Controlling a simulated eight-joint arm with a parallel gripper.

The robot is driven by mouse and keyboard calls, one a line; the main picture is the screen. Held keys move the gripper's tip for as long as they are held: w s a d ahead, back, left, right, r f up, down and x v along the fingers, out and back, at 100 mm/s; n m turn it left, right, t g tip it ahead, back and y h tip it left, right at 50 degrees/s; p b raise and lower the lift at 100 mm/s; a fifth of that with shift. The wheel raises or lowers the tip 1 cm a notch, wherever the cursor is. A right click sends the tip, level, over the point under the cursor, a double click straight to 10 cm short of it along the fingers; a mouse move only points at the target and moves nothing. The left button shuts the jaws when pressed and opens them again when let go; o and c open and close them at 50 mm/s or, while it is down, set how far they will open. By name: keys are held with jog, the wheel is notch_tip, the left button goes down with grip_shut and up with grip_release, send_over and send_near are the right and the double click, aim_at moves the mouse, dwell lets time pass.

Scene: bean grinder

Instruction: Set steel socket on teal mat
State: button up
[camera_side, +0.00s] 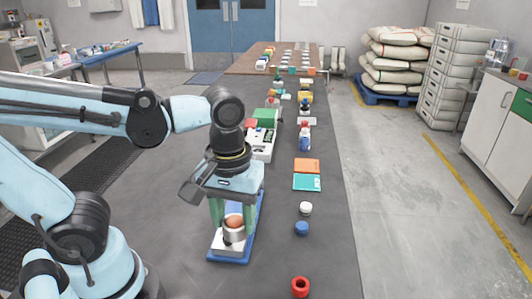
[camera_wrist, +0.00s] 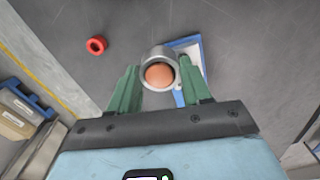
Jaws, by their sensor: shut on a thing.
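The steel socket (camera_side: 234,237) is a short grey metal ring with an orange-brown ball inside it; it also shows in the wrist view (camera_wrist: 160,55). My gripper (camera_side: 233,226) points down with its green fingers on either side of the socket and is shut on it. The socket is at a pale block on a blue tray (camera_side: 246,252); I cannot tell whether it touches the block. The fingers also show in the wrist view (camera_wrist: 160,80). The teal mat (camera_side: 307,182) lies flat to the right and farther back, bare, in front of an orange mat (camera_side: 307,165).
A white cap (camera_side: 305,209), a blue ring (camera_side: 301,228) and a red ring (camera_side: 300,287) stand along the table's right side. A blue-and-white bottle (camera_side: 304,137) stands behind the mats. A white machine (camera_side: 262,146) stands behind my gripper. Bare table lies between the tray and the teal mat.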

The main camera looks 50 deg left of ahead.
jog(key=shift+s+d+r, duration=0.35)
jog(key=shift+d+r, duration=0.15)
jog(key=shift+d, duration=0.25)
jog(key=shift+d+r, duration=0.15)
jog(key=shift+w+d+r, duration=0.15)
jog(key=shift+w+r, duration=0.05)
jog(key=w+r, duration=0.3)
jog(key=w, duration=1)
send_over(307, 182)
notch_tip(307, 182, down, 12)
jog(key=shift+r, duration=0.15)
jog(key=shift+f, duration=2)
jog(key=shift+f, duration=0.15)
